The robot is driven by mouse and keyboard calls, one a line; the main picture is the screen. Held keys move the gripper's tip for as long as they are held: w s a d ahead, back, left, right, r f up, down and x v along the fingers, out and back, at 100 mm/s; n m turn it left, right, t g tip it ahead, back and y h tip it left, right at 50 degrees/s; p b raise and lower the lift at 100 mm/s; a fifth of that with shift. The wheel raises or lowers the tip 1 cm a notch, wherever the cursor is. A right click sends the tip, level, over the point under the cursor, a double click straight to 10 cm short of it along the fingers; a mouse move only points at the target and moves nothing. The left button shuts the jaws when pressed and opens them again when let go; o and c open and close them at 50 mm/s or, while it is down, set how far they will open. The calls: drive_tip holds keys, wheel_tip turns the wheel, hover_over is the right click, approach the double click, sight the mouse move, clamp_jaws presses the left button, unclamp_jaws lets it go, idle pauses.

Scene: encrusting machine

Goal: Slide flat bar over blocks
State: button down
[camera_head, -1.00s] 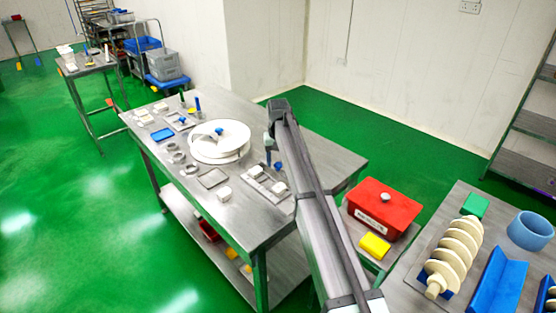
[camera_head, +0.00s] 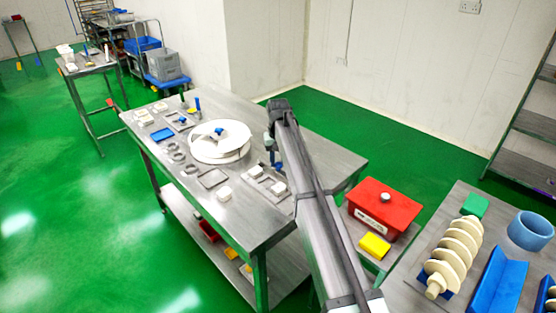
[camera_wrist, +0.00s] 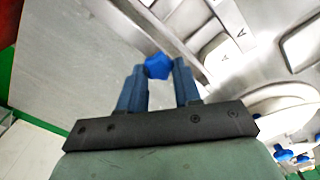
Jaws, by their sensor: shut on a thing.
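My gripper (camera_wrist: 159,76) is shut on a small blue knob (camera_wrist: 157,66), which sits between its two blue fingertips in the wrist view. A narrow grey strip, apparently the flat bar (camera_wrist: 143,38), runs under the knob; its far extent is partly hidden by the fingers. Beside it, to the right in the wrist view, a white block (camera_wrist: 222,58) sits in a metal tray. In the head view my gripper (camera_head: 276,158) is low over the table beside two white blocks, one nearer the disc (camera_head: 255,171) and one nearer my arm (camera_head: 279,188). I cannot tell whether bar and blocks touch.
A large white disc (camera_head: 221,142) stands left of my gripper. Another white block (camera_head: 225,194), a square grey frame (camera_head: 212,178) and several rings lie on the steel table (camera_head: 262,222). A red box (camera_head: 383,205) stands to the right. The table's far right is clear.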

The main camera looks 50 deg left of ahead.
drive_tip(key=shift+s, duration=1.95)
drive_tip(key=c, duration=0.8)
unclamp_jaws()
wheel_tip(320, 180, up, 14)
drive_tip(key=shift+f, duration=0.1)
drive_tip(key=shift+w, duration=0.1)
